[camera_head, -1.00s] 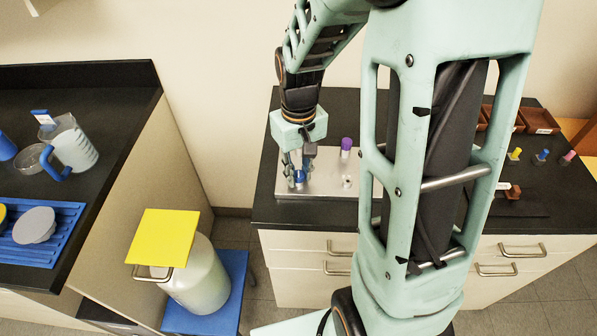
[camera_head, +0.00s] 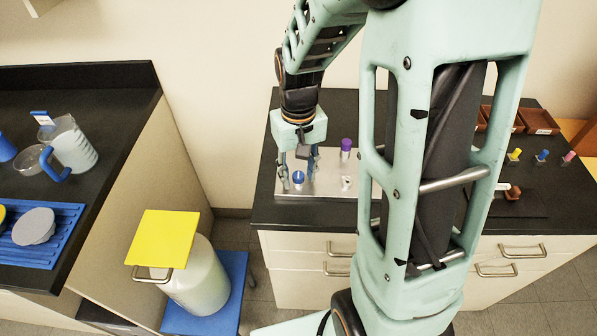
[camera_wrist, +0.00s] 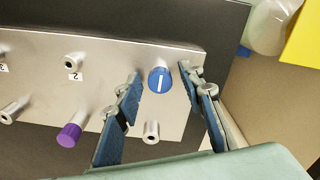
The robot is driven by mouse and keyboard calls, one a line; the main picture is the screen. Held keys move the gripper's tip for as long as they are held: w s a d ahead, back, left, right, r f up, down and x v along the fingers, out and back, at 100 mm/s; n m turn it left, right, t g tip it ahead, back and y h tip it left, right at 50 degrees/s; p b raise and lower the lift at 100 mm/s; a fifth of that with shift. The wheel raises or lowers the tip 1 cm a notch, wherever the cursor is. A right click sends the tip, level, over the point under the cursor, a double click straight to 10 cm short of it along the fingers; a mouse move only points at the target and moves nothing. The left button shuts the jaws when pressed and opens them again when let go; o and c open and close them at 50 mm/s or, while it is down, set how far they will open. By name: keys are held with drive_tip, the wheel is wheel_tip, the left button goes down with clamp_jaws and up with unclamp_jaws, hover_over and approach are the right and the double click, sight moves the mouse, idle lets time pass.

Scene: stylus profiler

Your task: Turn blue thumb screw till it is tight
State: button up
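The blue thumb screw (camera_head: 298,178) stands on the metal plate (camera_head: 325,187), near the plate's left end. In the wrist view the blue thumb screw (camera_wrist: 160,80) shows a round blue head with a white line running nearly upright in the picture. My gripper (camera_head: 298,181) is open, with one finger on each side of the screw. The wrist view shows my gripper (camera_wrist: 165,88) with clear gaps between its blue-padded fingers and the screw head. The gripper holds nothing.
A purple-capped screw (camera_wrist: 70,134) stands on the same plate, with several bare metal posts, one labelled 2 (camera_wrist: 74,61). Brown trays (camera_head: 538,120) and coloured small screws (camera_head: 542,156) are on the bench at right.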

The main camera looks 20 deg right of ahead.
sight(298, 175)
drive_tip(key=shift+r+p, duration=2.65)
drive_tip(key=shift+r, duration=0.85)
drive_tip(key=shift+r, duration=0.1)
